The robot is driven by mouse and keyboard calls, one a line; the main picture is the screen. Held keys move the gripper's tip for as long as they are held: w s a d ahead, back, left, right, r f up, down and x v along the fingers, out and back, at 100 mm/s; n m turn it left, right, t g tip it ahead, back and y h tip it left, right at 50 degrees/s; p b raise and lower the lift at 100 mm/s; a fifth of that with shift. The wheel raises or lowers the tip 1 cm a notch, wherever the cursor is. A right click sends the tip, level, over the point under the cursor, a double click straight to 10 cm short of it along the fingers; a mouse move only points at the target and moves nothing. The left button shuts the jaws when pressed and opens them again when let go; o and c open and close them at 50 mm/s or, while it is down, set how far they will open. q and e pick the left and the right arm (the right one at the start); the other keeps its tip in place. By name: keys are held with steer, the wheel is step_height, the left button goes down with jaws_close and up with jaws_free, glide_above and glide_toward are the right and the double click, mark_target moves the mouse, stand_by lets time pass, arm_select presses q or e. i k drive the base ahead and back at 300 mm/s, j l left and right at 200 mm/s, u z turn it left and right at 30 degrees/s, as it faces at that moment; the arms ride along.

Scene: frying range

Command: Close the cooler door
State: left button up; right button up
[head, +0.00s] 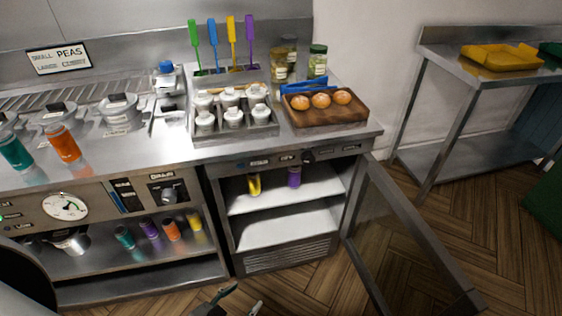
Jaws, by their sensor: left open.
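The cooler (287,262) stands under the right end of the counter, its inside exposed. Its door (395,232), a dark panel in a metal frame, is swung wide open on the right side and reaches out over the wooden floor. A yellow bottle (254,185) and a purple bottle (294,177) are on the upper shelf. My left gripper (240,301) shows only by its fingertips at the bottom edge. It is open, empty and low in front of the cooler, left of the door and apart from it. My right gripper is not in view.
The counter above holds a tray of white containers (235,133), a wooden board with round buns (326,117) and jars (318,62). A steel side table (480,75) with a yellow tray stands at the right. Bare floor (455,215) lies between door and table.

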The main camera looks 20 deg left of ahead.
mark_target(470, 302)
steer(key=k+l+u, duration=0.25)
steer(key=k, duration=0.25)
steer(key=k+u, duration=0.3)
steer(key=k, duration=0.15)
steer(key=j+z, duration=0.25)
steer(key=k+l, duration=0.05)
